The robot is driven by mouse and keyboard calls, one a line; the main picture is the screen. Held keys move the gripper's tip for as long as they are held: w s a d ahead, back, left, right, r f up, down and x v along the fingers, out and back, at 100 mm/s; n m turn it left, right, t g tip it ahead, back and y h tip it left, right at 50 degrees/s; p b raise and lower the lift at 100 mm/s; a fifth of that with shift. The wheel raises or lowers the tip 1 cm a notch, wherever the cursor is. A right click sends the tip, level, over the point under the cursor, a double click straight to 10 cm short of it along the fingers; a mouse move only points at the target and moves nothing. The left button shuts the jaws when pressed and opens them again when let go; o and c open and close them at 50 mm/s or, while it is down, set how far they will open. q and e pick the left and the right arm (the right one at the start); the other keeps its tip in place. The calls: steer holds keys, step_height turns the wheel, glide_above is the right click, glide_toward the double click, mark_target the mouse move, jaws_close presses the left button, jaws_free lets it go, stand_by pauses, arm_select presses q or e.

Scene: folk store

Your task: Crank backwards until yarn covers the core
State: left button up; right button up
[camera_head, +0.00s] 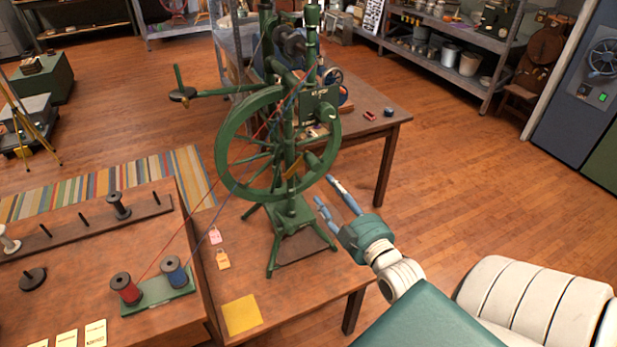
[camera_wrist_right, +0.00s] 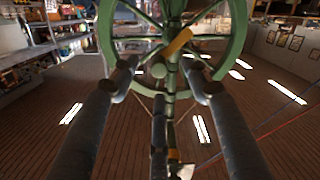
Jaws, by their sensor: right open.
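The green spinning wheel (camera_head: 222,150) stands on the wooden table, and its spokes and rim fill the top of the right wrist view (camera_wrist_right: 106,40). A red spool (camera_head: 126,290) and a blue spool (camera_head: 174,271) feed yarn up to the wheel's top. The core and its yarn cover cannot be made out. My right gripper (camera_head: 327,191) is open and empty, just right of the wheel. My left gripper is out of view.
The wheel's table (camera_head: 355,250) has a yellow square (camera_head: 241,315) and small tags near its front. A second table (camera_head: 60,285) at left bears the spools and a peg rack (camera_head: 90,228). Shelves line the back; the floor at right is open.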

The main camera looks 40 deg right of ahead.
mark_target(317, 168)
steer(key=w+r, duration=0.1)
steer(key=w+d+r+b, duration=0.1)
steer(key=w, duration=0.1)
steer(key=shift+w, duration=0.1)
steer(key=b+x, duration=0.3)
steer(key=x, duration=0.4)
steer(key=shift+w, duration=0.1)
steer(key=shift+w+r+p, duration=0.15)
steer(key=shift+r+p, duration=0.05)
steer(key=shift+p, duration=0.15)
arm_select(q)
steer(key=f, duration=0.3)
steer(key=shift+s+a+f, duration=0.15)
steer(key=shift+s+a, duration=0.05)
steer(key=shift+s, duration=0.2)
arm_select(e)
steer(key=shift+f, duration=0.1)
steer(key=c, duration=0.9)
steer(key=shift+c, duration=0.3)
steer(key=shift+c, duration=1.1)
